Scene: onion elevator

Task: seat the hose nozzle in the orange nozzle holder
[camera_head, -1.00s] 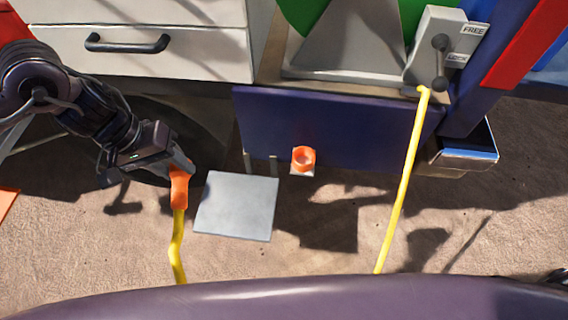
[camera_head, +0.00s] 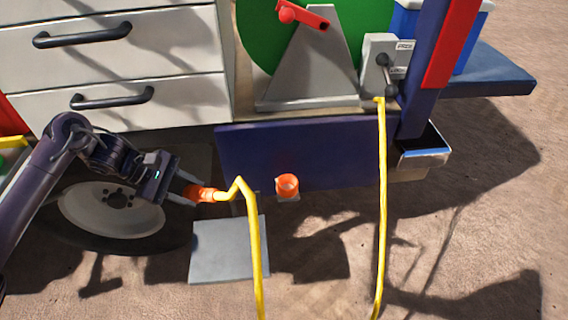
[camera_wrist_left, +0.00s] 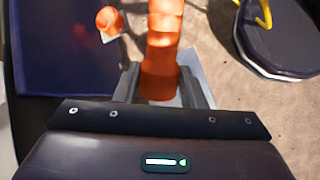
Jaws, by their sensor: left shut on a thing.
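The orange hose nozzle (camera_head: 201,194) is in the jaws of my left gripper (camera_head: 190,192), with the yellow hose (camera_head: 252,235) running from it and bending downward. In the left wrist view the nozzle (camera_wrist_left: 160,75) lies between the two fingers of the gripper (camera_wrist_left: 162,88). The orange nozzle holder (camera_head: 287,186) is an open ring on a small bracket at the dark blue panel, right of the nozzle and apart from it. It also shows in the left wrist view (camera_wrist_left: 108,18), up and left of the nozzle. My right gripper is not in view.
A grey square plate (camera_head: 229,262) lies below the nozzle. The dark blue panel (camera_head: 250,150) stands behind the holder. A second yellow hose length (camera_head: 382,200) hangs from the lever box (camera_head: 386,62). White drawers (camera_head: 150,60) and a wheel (camera_head: 115,215) are at left.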

